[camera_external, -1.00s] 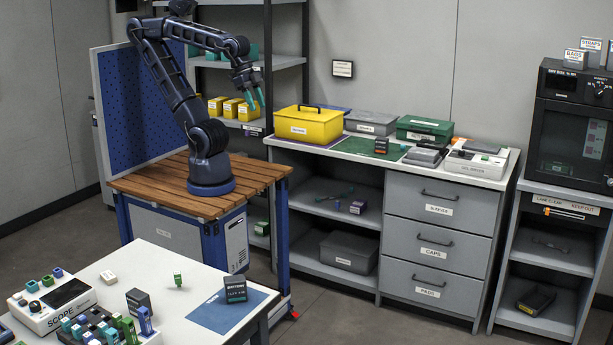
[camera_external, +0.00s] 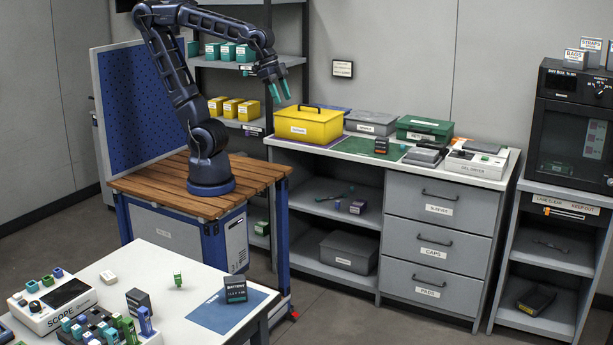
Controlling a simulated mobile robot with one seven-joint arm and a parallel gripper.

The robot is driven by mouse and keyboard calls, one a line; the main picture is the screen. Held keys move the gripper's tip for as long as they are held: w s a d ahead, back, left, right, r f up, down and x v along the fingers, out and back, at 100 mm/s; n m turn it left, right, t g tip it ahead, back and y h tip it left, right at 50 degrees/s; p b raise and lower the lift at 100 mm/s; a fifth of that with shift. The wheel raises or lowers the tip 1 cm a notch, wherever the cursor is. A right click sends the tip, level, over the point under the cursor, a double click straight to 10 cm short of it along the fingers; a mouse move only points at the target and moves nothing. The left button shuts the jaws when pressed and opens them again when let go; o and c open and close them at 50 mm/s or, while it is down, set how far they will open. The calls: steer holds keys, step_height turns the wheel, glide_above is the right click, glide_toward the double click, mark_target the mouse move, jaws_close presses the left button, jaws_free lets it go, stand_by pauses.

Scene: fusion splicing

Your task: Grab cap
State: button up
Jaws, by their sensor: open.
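My gripper (camera_external: 279,97) is open and empty, pointing down in the air with its teal fingers above and left of the yellow box. A small green upright piece (camera_external: 178,279) stands on the white table; I cannot tell whether it is a cap. Small green and blue pieces stand in a dark rack (camera_external: 92,328) at the front left, and some may be caps. A closed grey drawer labelled CAPS (camera_external: 429,259) is the middle one under the counter. Its inside is hidden.
A yellow box (camera_external: 309,128), a grey box (camera_external: 371,122) and a green box (camera_external: 424,127) stand on the counter. The white table (camera_external: 185,255) also bears a scope device (camera_external: 55,306) and a battery box (camera_external: 236,290). Bare floor separates the table from the drawers.

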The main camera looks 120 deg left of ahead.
steer(key=w+a+f, duration=0.2)
steer(key=w+a, duration=1.9)
steer(key=a, duration=0.1)
steer(key=n+t, duration=0.2)
glide_above(403, 145)
steer(key=s, duration=0.6)
step_height(403, 145, down, 26)
steer(key=shift+y, duration=0.4)
steer(key=x, duration=1)
steer(key=shift+w+d+f, duration=0.1)
steer(key=shift+w+f, duration=0.1)
steer(key=shift+f, duration=0.15)
steer(key=shift+c, duration=0.5)
jaws_close()
